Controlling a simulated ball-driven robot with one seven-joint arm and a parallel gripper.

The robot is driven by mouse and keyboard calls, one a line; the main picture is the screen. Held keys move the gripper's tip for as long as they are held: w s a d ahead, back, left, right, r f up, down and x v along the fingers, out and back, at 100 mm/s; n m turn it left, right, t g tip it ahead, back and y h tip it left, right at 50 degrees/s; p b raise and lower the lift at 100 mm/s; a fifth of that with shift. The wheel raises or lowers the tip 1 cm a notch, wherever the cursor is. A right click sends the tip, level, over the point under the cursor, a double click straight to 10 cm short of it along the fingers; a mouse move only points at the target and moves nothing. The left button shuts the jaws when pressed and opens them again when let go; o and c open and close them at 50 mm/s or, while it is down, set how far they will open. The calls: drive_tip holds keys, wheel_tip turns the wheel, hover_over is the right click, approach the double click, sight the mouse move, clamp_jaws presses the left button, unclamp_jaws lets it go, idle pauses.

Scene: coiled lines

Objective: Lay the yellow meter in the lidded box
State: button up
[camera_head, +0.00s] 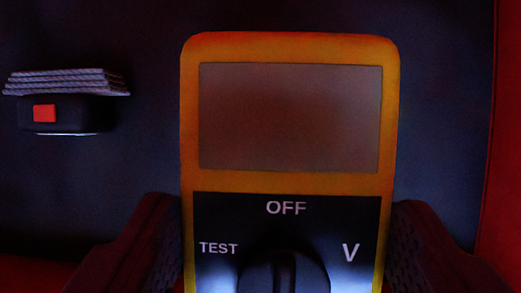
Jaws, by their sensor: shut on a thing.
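The yellow meter (290,182) fills the middle of the view, with a blank grey screen, a black panel marked OFF, TEST and V, and part of a black dial at the bottom edge. My gripper (287,240) is shut on the meter, with one dark finger at its left side and one at its right. The lower part of the meter is cut off by the frame. I cannot tell whether the meter touches the surface behind it. No lidded box can be made out for certain; a dark surface (110,190) with red edges lies behind the meter.
A black thing with a red button (44,113) and a grey ribbed stack, perhaps coiled line (68,82), lie at the left. A red edge (505,140) runs down the right side. The dark surface between the left things and the meter is clear.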

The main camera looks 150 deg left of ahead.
sight(280, 204)
wheel_tip(280, 204, down, 7)
drive_tip(key=shift+w+f+p, duration=0.1)
drive_tip(key=shift+f+p, duration=0.05)
drive_tip(key=shift+p, duration=0.55)
drive_tip(key=shift+w+f, duration=0.15)
drive_tip(key=shift+f, duration=0.1)
drive_tip(key=shift+f+b, duration=0.15)
drive_tip(key=shift+b, duration=0.15)
drive_tip(key=o, duration=1.3)
drive_tip(key=shift+c, duration=0.2)
drive_tip(key=shift+r, duration=0.6)
drive_tip(key=b+v, duration=0.2)
drive_tip(key=v, duration=0.9)
drive_tip(key=shift+s+r, duration=0.15)
drive_tip(key=shift+s, duration=0.1)
